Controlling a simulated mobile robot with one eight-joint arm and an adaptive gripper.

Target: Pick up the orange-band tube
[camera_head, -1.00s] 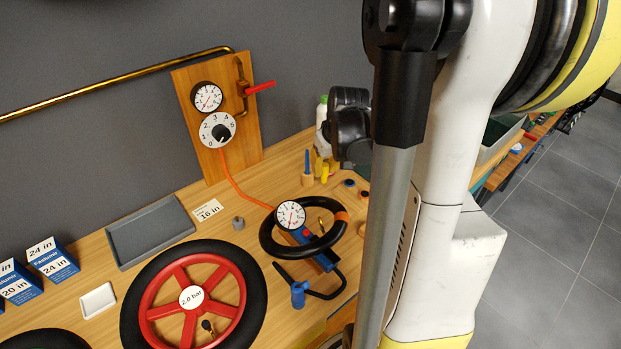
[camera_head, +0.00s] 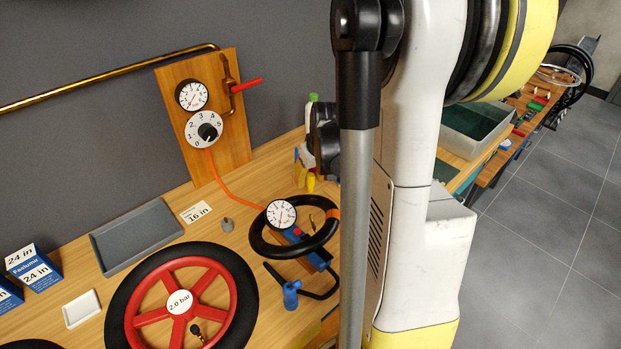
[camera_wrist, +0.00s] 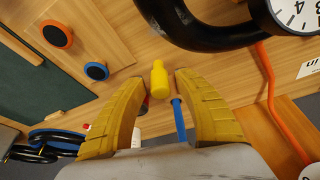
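The orange-band tube is a black ring lying on the bench, with an orange band (camera_head: 333,214) on its right side in the head view. A pressure gauge and a blue pump body lie across the ring. In the wrist view, part of a black ring (camera_wrist: 205,30) shows at the top, with no orange band visible there. My gripper (camera_wrist: 158,76) is open, with its two yellow fingers spread apart. A yellow peg (camera_wrist: 159,80) and a blue rod (camera_wrist: 179,122) show between the fingers. The head view mostly hides my gripper behind my arm.
A red wheel (camera_head: 180,302) and a grey tray (camera_head: 137,235) lie on the bench left of the tube. An orange hose (camera_head: 232,185) runs from the dial board (camera_head: 212,150) to the gauge. Orange (camera_wrist: 57,34) and blue (camera_wrist: 96,71) round pieces lie left of my gripper.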

